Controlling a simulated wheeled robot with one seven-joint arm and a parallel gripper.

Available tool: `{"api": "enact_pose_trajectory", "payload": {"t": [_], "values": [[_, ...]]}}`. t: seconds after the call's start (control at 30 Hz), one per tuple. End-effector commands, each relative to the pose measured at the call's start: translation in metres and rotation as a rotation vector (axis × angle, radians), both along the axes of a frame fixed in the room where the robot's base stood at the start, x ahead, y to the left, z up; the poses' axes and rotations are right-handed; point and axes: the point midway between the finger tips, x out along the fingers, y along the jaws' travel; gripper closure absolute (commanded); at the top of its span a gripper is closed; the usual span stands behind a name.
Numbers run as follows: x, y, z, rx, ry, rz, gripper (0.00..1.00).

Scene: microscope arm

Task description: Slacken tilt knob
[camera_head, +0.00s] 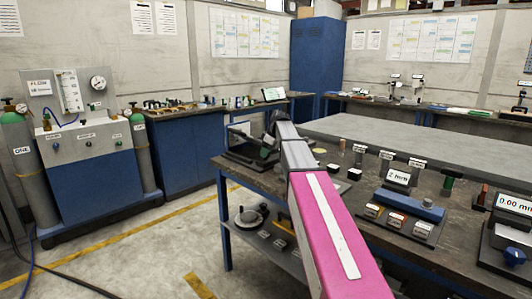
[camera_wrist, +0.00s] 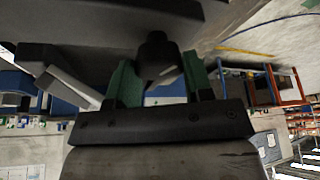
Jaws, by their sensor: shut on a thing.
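My gripper (camera_wrist: 160,72) shows in the wrist view with its two green fingers on either side of a dark, rounded knob (camera_wrist: 156,50). It is shut on this knob, which looks like the tilt knob. A dark arm or body part runs behind the knob to the left. In the head view, my gripper (camera_head: 268,140) is at the far left end of the bench, against a dark microscope stand (camera_head: 244,150). My pink arm and the gripper hide part of the stand, and the knob cannot be made out there.
A lower shelf (camera_head: 270,236) holds more parts. Gas cylinders and a flow panel (camera_head: 85,140) stand at left. The floor between is clear.

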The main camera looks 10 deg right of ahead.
Motion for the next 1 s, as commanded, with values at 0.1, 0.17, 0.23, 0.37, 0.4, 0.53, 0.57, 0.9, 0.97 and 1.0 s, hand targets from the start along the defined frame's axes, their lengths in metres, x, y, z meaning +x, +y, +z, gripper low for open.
{"api": "enact_pose_trajectory", "payload": {"t": [0.1,0.17,0.23,0.37,0.4,0.53,0.57,0.9,0.97,1.0], "values": [[0.0012,-0.0005,0.0002,-0.001,0.001,0.060,0.77],[0.0010,-0.0005,0.0001,-0.001,0.000,0.084,0.77],[0.0010,-0.0006,0.0001,-0.001,-0.001,0.108,0.77],[0.0008,-0.0005,0.0001,-0.002,-0.001,0.137,0.77],[0.0006,-0.0005,0.0001,-0.002,0.000,0.143,0.77],[0.0004,-0.0005,0.0000,-0.002,0.001,0.152,0.77],[0.0004,-0.0005,0.0000,-0.002,0.000,0.152,0.77],[0.0003,-0.0005,0.0000,-0.002,0.001,0.152,0.43],[0.0003,-0.0005,0.0000,-0.002,0.001,0.152,0.28],[0.0003,-0.0004,0.0000,-0.002,0.001,0.152,0.28]]}}
